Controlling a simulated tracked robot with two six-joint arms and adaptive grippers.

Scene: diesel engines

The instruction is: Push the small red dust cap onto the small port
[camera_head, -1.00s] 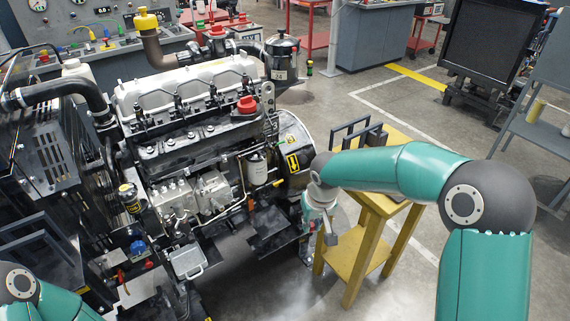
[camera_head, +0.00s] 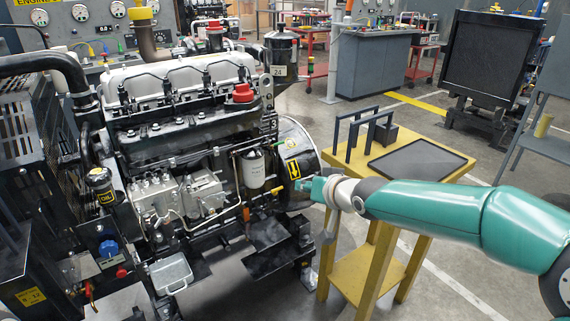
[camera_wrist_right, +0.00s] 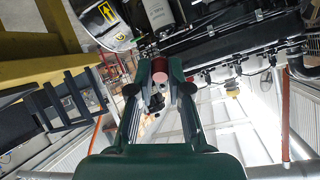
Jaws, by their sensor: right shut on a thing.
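My right gripper (camera_head: 306,184) is beside the right end of the engine (camera_head: 190,130), near the round housing with the yellow arrow label (camera_head: 294,168). In the right wrist view the gripper (camera_wrist_right: 160,72) is shut on a small red, round thing, the small red dust cap (camera_wrist_right: 160,66), held between its fingertips. In the head view the cap is too small or hidden to make out. I cannot tell which fitting on the engine is the small port. My left gripper is not in view.
A yellow stand (camera_head: 450,170) with a dark tray (camera_head: 416,160) and a black upright frame (camera_head: 362,130) is right of the engine, close behind my right arm. A larger red cap (camera_head: 243,93) sits on the engine top. Open floor lies further right.

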